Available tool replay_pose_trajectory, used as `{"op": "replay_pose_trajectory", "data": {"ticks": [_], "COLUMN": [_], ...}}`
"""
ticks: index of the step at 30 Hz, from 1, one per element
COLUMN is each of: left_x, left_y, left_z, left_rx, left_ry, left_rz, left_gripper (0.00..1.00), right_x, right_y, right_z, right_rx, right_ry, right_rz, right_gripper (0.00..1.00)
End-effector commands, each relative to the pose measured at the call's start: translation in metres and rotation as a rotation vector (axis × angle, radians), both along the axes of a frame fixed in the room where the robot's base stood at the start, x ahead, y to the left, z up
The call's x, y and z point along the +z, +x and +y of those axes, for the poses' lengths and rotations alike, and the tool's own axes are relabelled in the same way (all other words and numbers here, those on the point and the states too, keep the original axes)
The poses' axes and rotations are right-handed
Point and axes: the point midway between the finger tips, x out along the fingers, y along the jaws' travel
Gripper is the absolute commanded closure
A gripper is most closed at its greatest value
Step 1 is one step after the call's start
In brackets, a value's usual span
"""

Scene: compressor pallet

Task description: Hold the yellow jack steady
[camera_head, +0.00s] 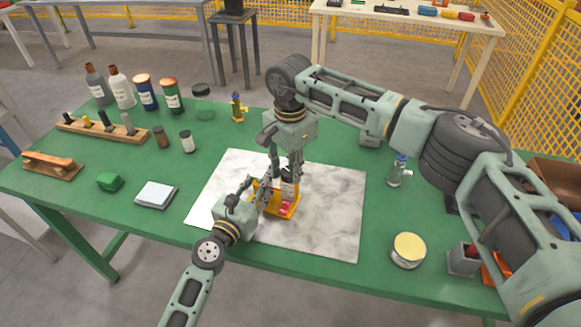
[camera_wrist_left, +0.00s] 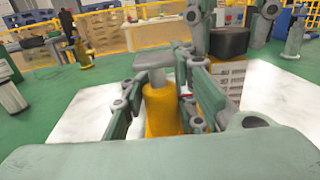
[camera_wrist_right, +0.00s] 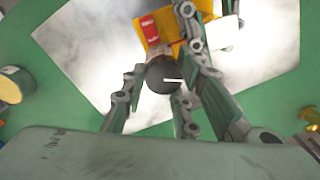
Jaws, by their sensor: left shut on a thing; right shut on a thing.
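The yellow jack (camera_head: 292,212) stands on the white marbled mat (camera_head: 336,215); it has a red part on it. My left gripper (camera_head: 264,190) is shut on its yellow cylinder, which stands upright between the fingers in the left wrist view (camera_wrist_left: 161,112). A grey block tops that cylinder. My right gripper (camera_head: 286,170) comes from above and is shut on a dark round knob (camera_wrist_right: 161,78) over the jack. In the left wrist view the dark knob (camera_wrist_left: 228,42) sits above a pale ribbed piece (camera_wrist_left: 229,75). The fingers partly hide the jack.
Several bottles (camera_head: 121,88) and a wooden rack (camera_head: 104,131) stand at the back left. A green block (camera_head: 110,181) and a white pad (camera_head: 156,194) lie left of the mat. A round tin (camera_head: 408,250) stands at the right. The mat's right part is clear.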

Motion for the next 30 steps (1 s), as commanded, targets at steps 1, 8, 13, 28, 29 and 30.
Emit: {"op": "replay_pose_trajectory", "data": {"ticks": [1, 8, 13, 28, 29, 30], "left_x": [-0.003, -0.003, -0.003, -0.003, -0.003, -0.003], "left_y": [0.002, 0.002, 0.002, 0.000, 0.000, 0.000], "left_z": [0.008, 0.008, 0.007, 0.004, 0.004, 0.003], "left_rx": [0.016, 0.016, 0.014, 0.007, 0.007, 0.007], "left_ry": [0.002, 0.002, 0.002, 0.000, 0.000, 0.000], "left_rz": [0.004, 0.004, 0.004, 0.005, 0.005, 0.005], "left_gripper": [1.00, 1.00, 1.00, 1.00, 1.00, 1.00], "right_x": [0.000, 0.000, 0.000, 0.025, 0.030, 0.037], "right_y": [0.001, 0.001, 0.002, 0.002, 0.002, 0.001], "right_z": [-0.006, -0.006, -0.006, -0.003, -0.003, -0.003], "right_rx": [-0.007, -0.006, -0.007, -0.003, -0.003, -0.003], "right_ry": [-0.011, -0.011, -0.011, -0.006, -0.006, -0.005], "right_rz": [0.001, 0.001, 0.000, -0.005, -0.004, -0.003], "right_gripper": [0.99, 0.68, 0.59, 0.59, 0.59, 0.59]}}
